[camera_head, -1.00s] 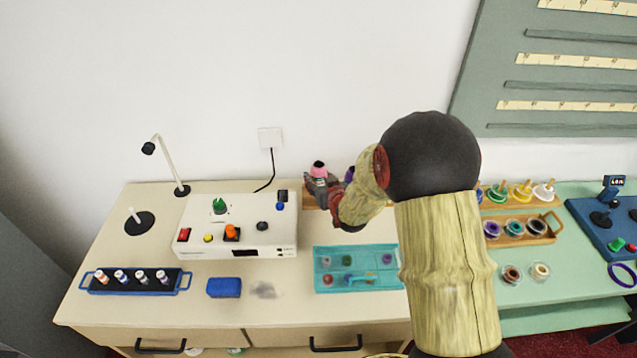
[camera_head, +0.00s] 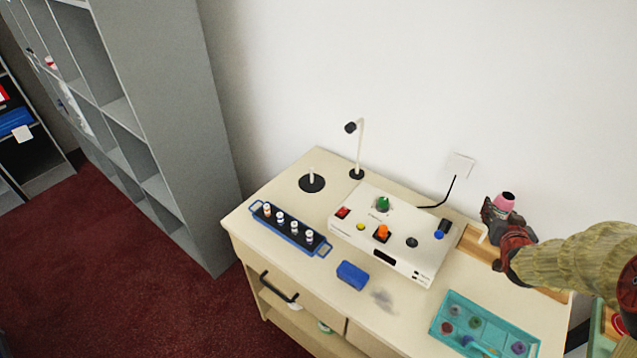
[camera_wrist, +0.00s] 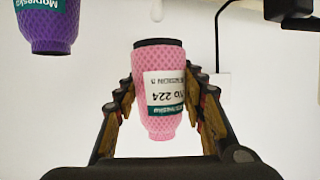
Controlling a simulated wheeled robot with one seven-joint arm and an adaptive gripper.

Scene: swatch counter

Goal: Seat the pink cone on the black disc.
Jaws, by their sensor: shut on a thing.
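The pink cone (camera_head: 504,202) has a dark top and is held upright in my gripper (camera_head: 502,222), at the right of the counter. The wrist view shows the pink cone (camera_wrist: 162,112) with a white and green label, between both fingers (camera_wrist: 163,95); my gripper is shut on it. The black disc (camera_head: 304,187) lies flat at the back left of the counter, with a white peg standing up from it. The disc is well to the left of my gripper, beyond the white box. Nothing sits on the peg.
A white control box (camera_head: 350,232) with knobs stands between gripper and disc. A thin lamp (camera_head: 360,145) stands just right of the disc. A blue vial rack (camera_head: 290,228) is in front of it. A purple cone (camera_wrist: 48,25) shows in the wrist view. A wooden rack (camera_head: 474,243) is below my gripper.

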